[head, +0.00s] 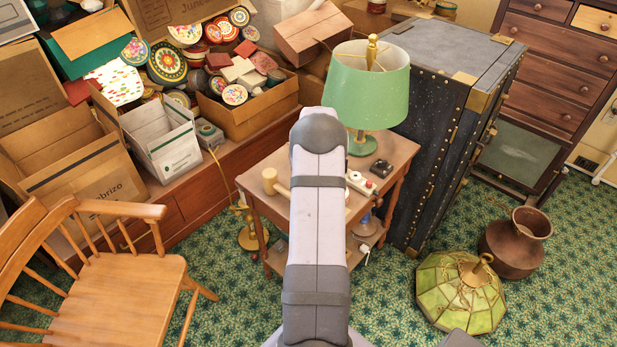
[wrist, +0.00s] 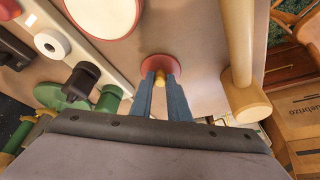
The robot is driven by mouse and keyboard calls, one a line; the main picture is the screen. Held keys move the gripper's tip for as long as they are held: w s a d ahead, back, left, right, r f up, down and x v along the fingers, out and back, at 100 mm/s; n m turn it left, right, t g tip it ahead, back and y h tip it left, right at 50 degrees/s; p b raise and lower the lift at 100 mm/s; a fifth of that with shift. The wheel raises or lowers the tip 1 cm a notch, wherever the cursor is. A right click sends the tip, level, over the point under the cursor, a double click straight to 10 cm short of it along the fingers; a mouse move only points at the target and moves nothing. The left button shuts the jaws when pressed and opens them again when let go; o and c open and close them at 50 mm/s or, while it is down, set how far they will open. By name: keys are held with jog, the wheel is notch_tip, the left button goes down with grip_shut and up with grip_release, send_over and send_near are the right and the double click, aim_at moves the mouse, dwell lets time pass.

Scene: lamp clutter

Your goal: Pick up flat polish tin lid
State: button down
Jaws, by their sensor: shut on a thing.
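In the wrist view, my gripper (wrist: 160,78) is shut, with its two blue-grey fingers close together over the small table. A small yellow piece (wrist: 160,79) sits between the fingertips, against a small red round thing (wrist: 159,64). I cannot tell if these are one object or if this is the flat polish tin lid. A larger flat white disc with a red rim (wrist: 104,14) lies apart from the fingers at the top. In the head view my arm hides the gripper and the middle of the table.
The wooden table (head: 272,211) holds a green lamp (head: 366,85), a wooden mallet (head: 270,180), a white power strip (head: 357,184) and a small black item (head: 381,168). A dark trunk (head: 424,135) stands close on the right. The mallet's head (wrist: 247,103) is right of the fingers.

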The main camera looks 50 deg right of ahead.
jog(key=shift+r, duration=0.1)
notch_tip(320, 180, up, 12)
jog(key=a+p, duration=0.2)
jog(key=p, duration=0.3)
jog(key=s+d+f+m+g+h+p, duration=0.1)
jog(key=s+m+g+p, duration=0.2)
jog(key=s+m+g, duration=0.3)
jog(key=s+m, duration=0.5)
jog(key=m, duration=0.7)
jog(key=shift+d+f+g, duration=0.3)
jog(key=shift+d+f, duration=0.1)
dwell(0.3)
